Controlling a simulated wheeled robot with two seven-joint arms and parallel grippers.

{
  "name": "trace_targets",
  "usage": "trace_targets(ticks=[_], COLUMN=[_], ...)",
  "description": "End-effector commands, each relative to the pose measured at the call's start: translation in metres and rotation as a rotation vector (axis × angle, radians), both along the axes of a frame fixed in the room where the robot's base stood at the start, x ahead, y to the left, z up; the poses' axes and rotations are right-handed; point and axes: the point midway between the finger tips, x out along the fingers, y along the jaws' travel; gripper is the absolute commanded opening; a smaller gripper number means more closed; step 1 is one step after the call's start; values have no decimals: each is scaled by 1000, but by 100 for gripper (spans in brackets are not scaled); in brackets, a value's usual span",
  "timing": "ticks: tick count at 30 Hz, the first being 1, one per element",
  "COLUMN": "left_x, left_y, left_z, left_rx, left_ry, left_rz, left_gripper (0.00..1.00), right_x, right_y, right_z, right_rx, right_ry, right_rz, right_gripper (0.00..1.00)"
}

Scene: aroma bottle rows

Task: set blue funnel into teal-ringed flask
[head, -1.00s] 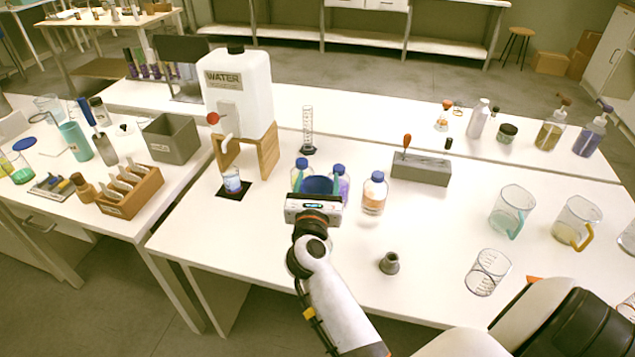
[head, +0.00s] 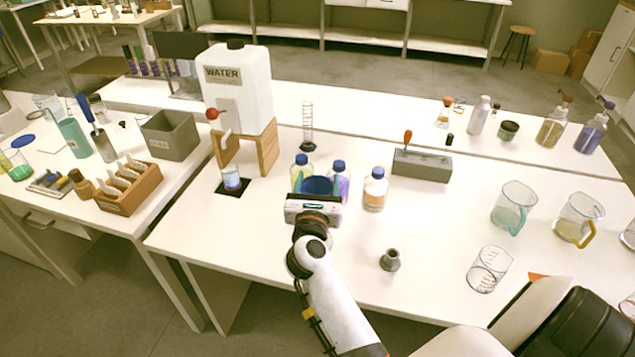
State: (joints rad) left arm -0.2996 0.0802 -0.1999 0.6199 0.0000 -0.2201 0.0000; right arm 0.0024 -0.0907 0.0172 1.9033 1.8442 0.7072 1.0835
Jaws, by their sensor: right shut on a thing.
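My right gripper (head: 317,187) is seen from behind, low over the middle table. It is shut on the blue funnel (head: 318,185), whose wide dark-blue mouth shows between the two teal-looking fingers. The funnel's lower part is hidden by the gripper body. I cannot make out a teal-ringed flask in this view; the gripper hides the spot just beyond it. My left gripper is not in view.
Blue-capped bottles (head: 375,190) stand just behind and beside my right gripper. A water dispenser (head: 238,92) on a wooden stand is at the left. A grey block (head: 422,167), a small grey cone-shaped piece (head: 390,261) and a teal-handled beaker (head: 513,207) are to the right.

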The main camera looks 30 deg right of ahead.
Motion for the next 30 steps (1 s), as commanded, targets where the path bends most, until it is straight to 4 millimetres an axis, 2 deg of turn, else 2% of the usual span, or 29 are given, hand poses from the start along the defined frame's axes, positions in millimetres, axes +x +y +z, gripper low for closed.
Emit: trace_targets(ticks=[17, 18, 22, 30], left_x=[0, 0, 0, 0], left_y=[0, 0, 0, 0], left_z=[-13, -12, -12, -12], left_rx=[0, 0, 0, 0], left_ry=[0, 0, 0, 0], left_rz=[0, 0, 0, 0], left_gripper=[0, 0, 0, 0], right_x=[0, 0, 0, 0], right_y=[0, 0, 0, 0], right_z=[-16, -15, -14, -14], right_rx=[0, 0, 0, 0], right_ry=[0, 0, 0, 0], right_rz=[0, 0, 0, 0], right_gripper=[42, 68, 89, 89])
